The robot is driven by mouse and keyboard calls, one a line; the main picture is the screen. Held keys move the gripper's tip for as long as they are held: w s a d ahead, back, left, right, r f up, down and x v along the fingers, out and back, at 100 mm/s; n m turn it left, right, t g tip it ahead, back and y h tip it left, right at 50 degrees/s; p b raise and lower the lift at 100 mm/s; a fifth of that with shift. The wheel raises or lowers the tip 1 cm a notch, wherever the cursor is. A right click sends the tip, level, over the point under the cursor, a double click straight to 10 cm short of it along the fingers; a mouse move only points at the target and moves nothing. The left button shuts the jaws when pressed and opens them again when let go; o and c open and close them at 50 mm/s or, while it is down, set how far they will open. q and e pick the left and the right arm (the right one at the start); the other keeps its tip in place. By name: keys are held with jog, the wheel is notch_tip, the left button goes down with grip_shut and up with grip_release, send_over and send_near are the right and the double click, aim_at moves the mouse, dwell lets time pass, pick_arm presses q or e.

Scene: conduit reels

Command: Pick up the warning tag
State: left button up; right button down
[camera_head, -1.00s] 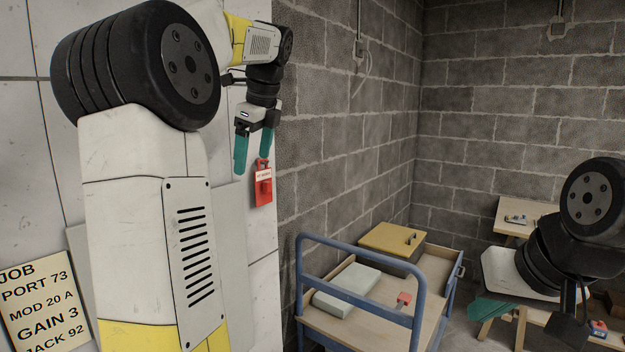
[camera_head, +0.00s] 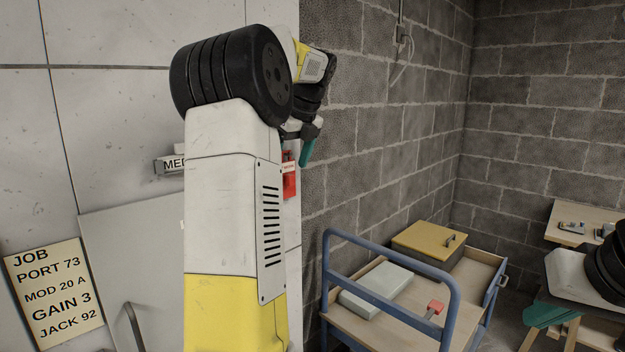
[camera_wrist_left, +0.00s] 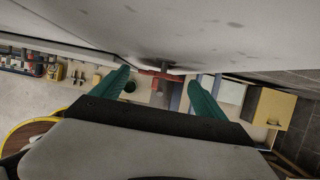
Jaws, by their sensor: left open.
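The warning tag (camera_head: 289,183) is red with a white label and hangs on the pale wall near its right edge, partly hidden by my left arm. My left gripper (camera_head: 303,153) is beside the upper part of the tag; one teal finger shows and the other is hidden. In the left wrist view the gripper (camera_wrist_left: 158,80) is open, with a red piece (camera_wrist_left: 160,74), apparently the tag seen edge-on, between the fingertips near the wall. My right gripper (camera_head: 545,314) is at the lower right, with only part of its teal fingers visible.
A blue-railed trolley (camera_head: 452,318) stands right of the wall, carrying a grey box (camera_head: 376,285), a yellow-lidded box (camera_head: 428,240) and a small red item (camera_head: 435,307). A grey door with a handle (camera_head: 133,325) and a job sign (camera_head: 55,292) are at the left.

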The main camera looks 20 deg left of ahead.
pick_arm(q)
jog(key=shift+a+f, duration=0.1)
jog(key=shift+f, duration=0.2)
jog(key=c, duration=1.4)
jog(key=shift+c, duration=0.2)
jog(key=shift+r, duration=0.1)
